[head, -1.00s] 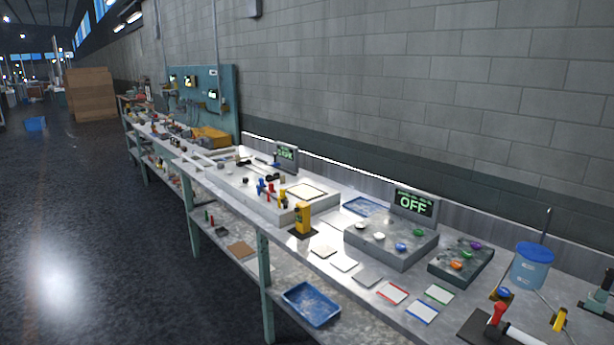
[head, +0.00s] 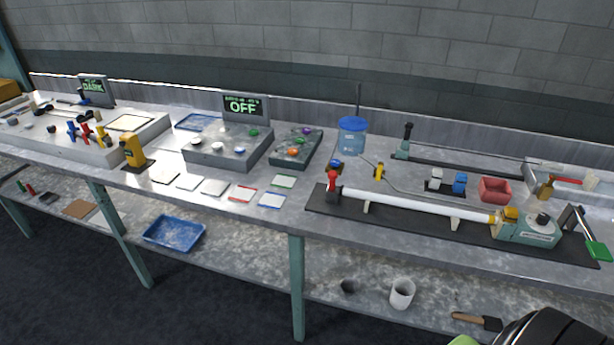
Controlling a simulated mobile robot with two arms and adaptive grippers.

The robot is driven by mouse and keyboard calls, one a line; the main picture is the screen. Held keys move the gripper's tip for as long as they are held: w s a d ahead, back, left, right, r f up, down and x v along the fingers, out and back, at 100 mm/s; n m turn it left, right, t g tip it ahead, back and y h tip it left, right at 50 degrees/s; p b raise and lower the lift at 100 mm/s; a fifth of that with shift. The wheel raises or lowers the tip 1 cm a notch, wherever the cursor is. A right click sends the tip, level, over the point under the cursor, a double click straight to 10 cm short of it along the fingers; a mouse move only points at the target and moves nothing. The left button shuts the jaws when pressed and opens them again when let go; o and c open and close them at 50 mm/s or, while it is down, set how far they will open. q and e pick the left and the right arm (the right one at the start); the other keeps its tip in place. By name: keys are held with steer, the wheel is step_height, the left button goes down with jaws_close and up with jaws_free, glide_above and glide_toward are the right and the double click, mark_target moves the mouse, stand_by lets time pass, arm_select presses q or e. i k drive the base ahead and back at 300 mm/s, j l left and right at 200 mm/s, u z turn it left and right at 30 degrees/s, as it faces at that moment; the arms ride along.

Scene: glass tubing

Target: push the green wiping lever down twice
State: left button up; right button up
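The lever with a green end (head: 599,250) is at the far right of the head view, close to the picture's edge. Its dark arm rises to a post behind it and slopes down to the green end, which is near the bench's front edge. A white glass tube (head: 420,205) lies along that base between the red-handled clamp (head: 333,187) and the machine.
A blue-lidded container (head: 352,137), a red bin (head: 495,190) and a red-handled tool (head: 568,181) stand behind the tube. Button boxes and an OFF display (head: 243,106) are to the left. A white cup (head: 402,293) and a brush (head: 478,321) lie on the lower shelf.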

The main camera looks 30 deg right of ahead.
mark_target(599, 251)
steer(key=z, duration=2.75)
